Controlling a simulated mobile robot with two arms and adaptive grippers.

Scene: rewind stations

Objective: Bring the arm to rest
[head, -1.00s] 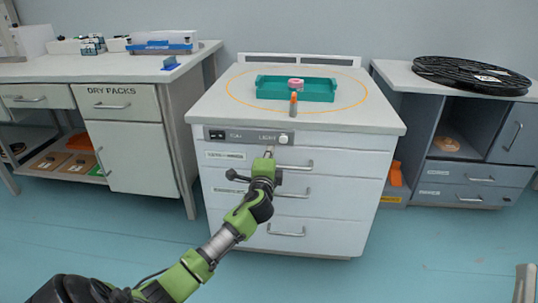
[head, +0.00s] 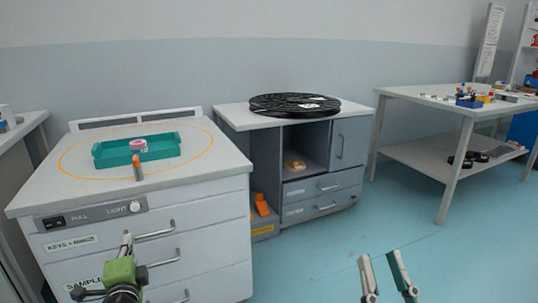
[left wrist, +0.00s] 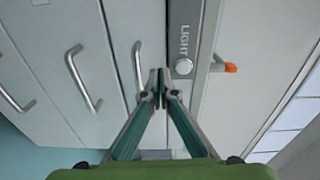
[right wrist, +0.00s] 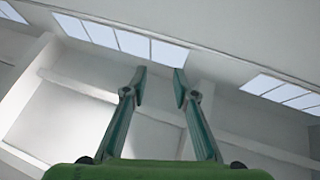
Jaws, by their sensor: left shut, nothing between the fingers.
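My left gripper (head: 127,243) is in front of the drawers of the white cabinet (head: 205,185), just below its switch panel (head: 92,214). In the left wrist view its fingertips (left wrist: 160,88) meet with nothing between them, near the round LIGHT knob (left wrist: 183,66) and a drawer handle (left wrist: 138,70). They look apart from the knob. My right gripper (head: 383,272) is at the bottom of the head view, pointing up over bare floor. In the right wrist view its fingers (right wrist: 160,80) are apart and empty, with ceiling and wall behind them.
A teal tray (head: 110,157) with a pink ring (head: 138,145) sits on the cabinet top; an orange-tipped peg (head: 137,168) stands at the front. A grey cabinet (head: 262,170) with a black reel (head: 293,104) and a workbench (head: 420,93) are to the right. The floor between is clear.

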